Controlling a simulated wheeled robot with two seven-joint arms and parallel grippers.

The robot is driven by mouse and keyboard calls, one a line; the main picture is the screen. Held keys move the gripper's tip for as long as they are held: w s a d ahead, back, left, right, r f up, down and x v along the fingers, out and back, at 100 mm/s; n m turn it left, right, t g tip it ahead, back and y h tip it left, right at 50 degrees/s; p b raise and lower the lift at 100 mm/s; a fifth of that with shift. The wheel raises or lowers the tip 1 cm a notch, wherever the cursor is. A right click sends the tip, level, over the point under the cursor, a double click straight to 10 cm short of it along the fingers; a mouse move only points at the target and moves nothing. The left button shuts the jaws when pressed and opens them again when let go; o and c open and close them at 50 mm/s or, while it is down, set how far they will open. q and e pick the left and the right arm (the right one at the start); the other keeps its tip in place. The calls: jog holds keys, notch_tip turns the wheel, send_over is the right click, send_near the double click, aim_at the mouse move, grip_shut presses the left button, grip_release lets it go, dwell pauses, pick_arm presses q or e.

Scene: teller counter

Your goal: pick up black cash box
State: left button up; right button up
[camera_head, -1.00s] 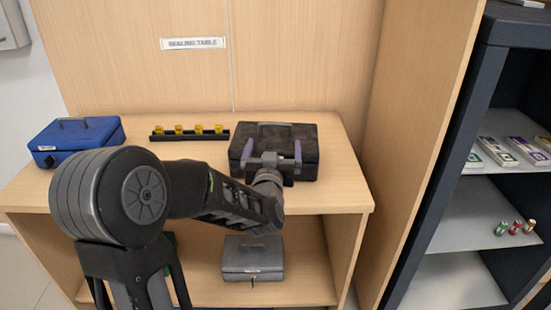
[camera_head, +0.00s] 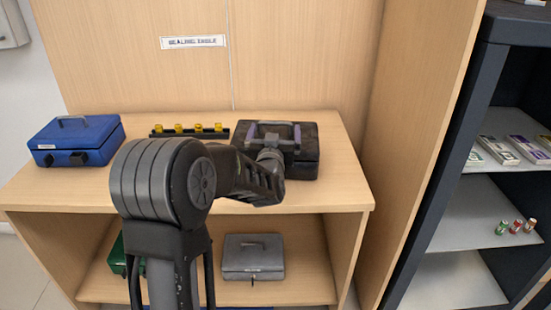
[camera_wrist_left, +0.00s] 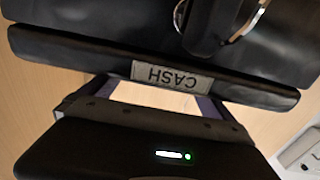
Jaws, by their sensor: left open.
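The black cash box (camera_head: 308,160) sits on the wooden top shelf, right of centre in the head view. In the left wrist view the black cash box (camera_wrist_left: 270,85) fills the upper part, with a "CASH" label upside down on its edge and a metal-ended handle at the top. My left gripper (camera_head: 274,128) is over the box's lid, its two purple-lined fingers spread either side near the handle. The fingers show in part in the left wrist view, running toward the box. Whether they touch it is unclear. My right gripper is not in view.
A blue cash box (camera_head: 78,141) stands at the left of the shelf. A black rack with yellow items (camera_head: 188,132) lies behind my arm. A grey box (camera_head: 253,257) and a partly hidden green one (camera_head: 119,257) are below. A wooden panel rises at the right.

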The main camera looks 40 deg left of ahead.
pick_arm(q)
jog(key=shift+w+a, duration=0.15)
jog(key=shift+w, duration=0.05)
dwell(0.5)
jog(key=c, duration=1.7)
jog(key=shift+r, duration=0.3)
jog(key=shift+c, duration=0.4)
notch_tip(320, 180, up, 10)
jog(key=p, duration=0.2)
